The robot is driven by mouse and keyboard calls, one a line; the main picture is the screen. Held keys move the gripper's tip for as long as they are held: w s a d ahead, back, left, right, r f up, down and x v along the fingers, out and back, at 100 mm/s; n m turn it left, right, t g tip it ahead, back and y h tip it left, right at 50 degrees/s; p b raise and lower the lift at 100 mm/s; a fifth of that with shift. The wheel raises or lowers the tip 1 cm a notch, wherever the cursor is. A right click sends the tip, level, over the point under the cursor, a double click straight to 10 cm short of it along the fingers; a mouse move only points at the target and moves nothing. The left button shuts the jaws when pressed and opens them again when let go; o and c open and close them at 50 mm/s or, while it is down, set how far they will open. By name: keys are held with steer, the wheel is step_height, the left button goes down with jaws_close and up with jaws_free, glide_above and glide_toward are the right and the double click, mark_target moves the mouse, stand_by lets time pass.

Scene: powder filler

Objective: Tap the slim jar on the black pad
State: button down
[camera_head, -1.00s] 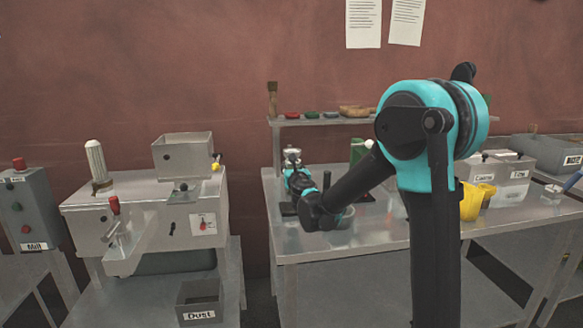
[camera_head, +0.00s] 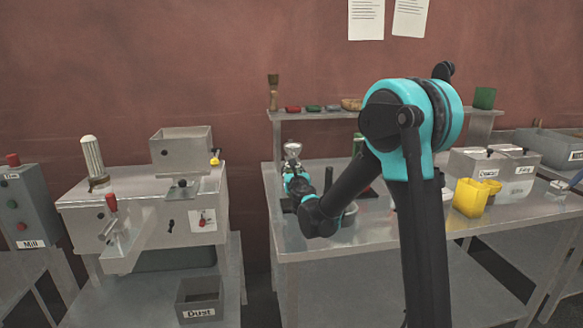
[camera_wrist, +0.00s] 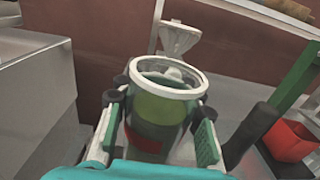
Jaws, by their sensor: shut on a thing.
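The slim jar (camera_wrist: 158,112) shows in the wrist view as a see-through greenish jar with a pale round rim and a red mark low on its side. It stands roughly upright between the fingers of my gripper (camera_wrist: 160,125), which is shut on it. Its bottom is hidden by my wrist. In the head view my gripper is at the far end of the arm, over the left part of the table, mostly hidden by my own links. A dark patch (camera_head: 287,205) shows beside the arm there; I cannot tell whether it is the black pad.
A pale funnel-shaped piece (camera_wrist: 180,38) stands just behind the jar. A black cylinder (camera_wrist: 252,132), a green post (camera_wrist: 303,72) and a red container (camera_wrist: 288,140) are to the right. Yellow cups (camera_head: 470,197) stand farther right on the table (camera_head: 400,240). The mill (camera_head: 150,205) is at left.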

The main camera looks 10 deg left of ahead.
stand_by(0.3)
steer(key=shift+f, duration=1.4)
steer(key=shift+r, duration=0.15)
steer(key=shift+r, duration=1.25)
steer(key=shift+f, duration=0.1)
steer(key=shift+f, duration=1.3)
steer(key=shift+r, duration=0.1)
steer(key=shift+r, duration=1.35)
steer(key=shift+f, duration=0.15)
